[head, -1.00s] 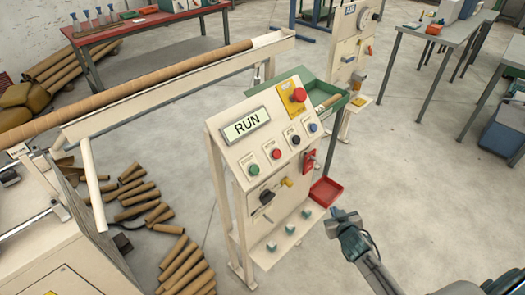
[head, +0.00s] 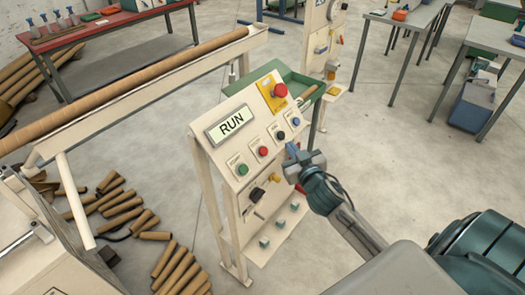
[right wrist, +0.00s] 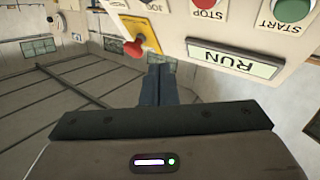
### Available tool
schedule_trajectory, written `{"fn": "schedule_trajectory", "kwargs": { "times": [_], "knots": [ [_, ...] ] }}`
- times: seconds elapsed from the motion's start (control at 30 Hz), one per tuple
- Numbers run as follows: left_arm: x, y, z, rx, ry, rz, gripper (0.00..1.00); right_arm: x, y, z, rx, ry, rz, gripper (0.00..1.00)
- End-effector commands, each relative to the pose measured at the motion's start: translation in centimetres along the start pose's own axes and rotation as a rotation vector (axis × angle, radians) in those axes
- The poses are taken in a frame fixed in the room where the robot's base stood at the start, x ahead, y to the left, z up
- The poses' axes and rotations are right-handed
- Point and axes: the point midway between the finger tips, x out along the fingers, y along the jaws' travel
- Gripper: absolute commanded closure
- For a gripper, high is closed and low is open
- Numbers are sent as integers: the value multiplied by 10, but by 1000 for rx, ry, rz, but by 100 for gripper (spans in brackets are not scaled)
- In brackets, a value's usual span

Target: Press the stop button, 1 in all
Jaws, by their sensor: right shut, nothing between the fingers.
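The stop button (head: 263,151) is a small red round button on the sloping face of the cream control panel (head: 222,172). It sits between the green start button (head: 243,169) and a black button (head: 280,135). In the right wrist view the red button labelled STOP (right wrist: 211,3) is at the top edge, partly cut off. My right gripper (head: 291,151) is shut and empty, to the right of the stop button in the head view. In the right wrist view its fingers (right wrist: 160,68) are apart from the button. My left gripper is not in view.
The panel's display (head: 231,124) reads RUN. A red mushroom button (head: 280,90) on a yellow plate is higher on the panel. A black knob (head: 257,194) and a yellow knob (head: 274,178) are below. A green tray (head: 310,80) is behind. Cardboard tubes (head: 175,272) lie on the floor.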

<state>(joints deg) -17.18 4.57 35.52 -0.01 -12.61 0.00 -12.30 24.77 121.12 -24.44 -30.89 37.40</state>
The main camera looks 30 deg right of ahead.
Motion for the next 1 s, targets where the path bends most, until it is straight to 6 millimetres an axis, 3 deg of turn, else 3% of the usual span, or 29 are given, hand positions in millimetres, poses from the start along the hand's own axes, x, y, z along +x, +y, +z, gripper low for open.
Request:
{"fn": "schedule_trajectory", "kwargs": {
  "times": [0.27,0.7,1.0],
  "knots": [
    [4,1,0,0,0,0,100,6,-4,6,3,-1,1,100],
    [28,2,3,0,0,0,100,47,-35,37,3,-1,0,100],
    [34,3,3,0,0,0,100,61,-44,45,0,0,0,100]
  ]
}}
